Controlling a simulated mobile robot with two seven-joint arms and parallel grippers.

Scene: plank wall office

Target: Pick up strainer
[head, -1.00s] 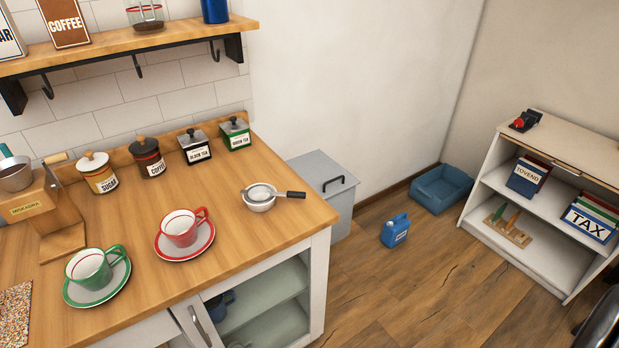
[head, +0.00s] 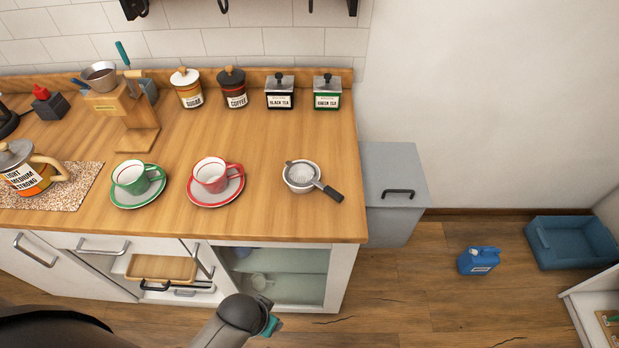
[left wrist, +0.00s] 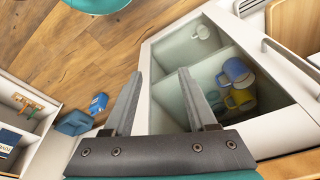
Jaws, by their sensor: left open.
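The strainer (head: 302,177) is a small metal mesh bowl with a black handle pointing down and right. It sits on or in a small white bowl near the right end of the wooden counter (head: 262,135). The strainer does not show in the left wrist view. My left gripper (left wrist: 160,78) is open and empty in the left wrist view, with the cabinet shelves beyond its fingers. In the head view my left arm is at the bottom centre, below the counter and apart from the strainer; its fingers cannot be made out there. My right gripper is not in view.
A red cup (head: 212,175) and a green cup (head: 131,177) stand on saucers left of the strainer. Canisters, including green tea (head: 327,92), line the back. A grey bin (head: 398,175) stands right of the counter. The lower cabinet holds a yellow mug (left wrist: 238,98) and others.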

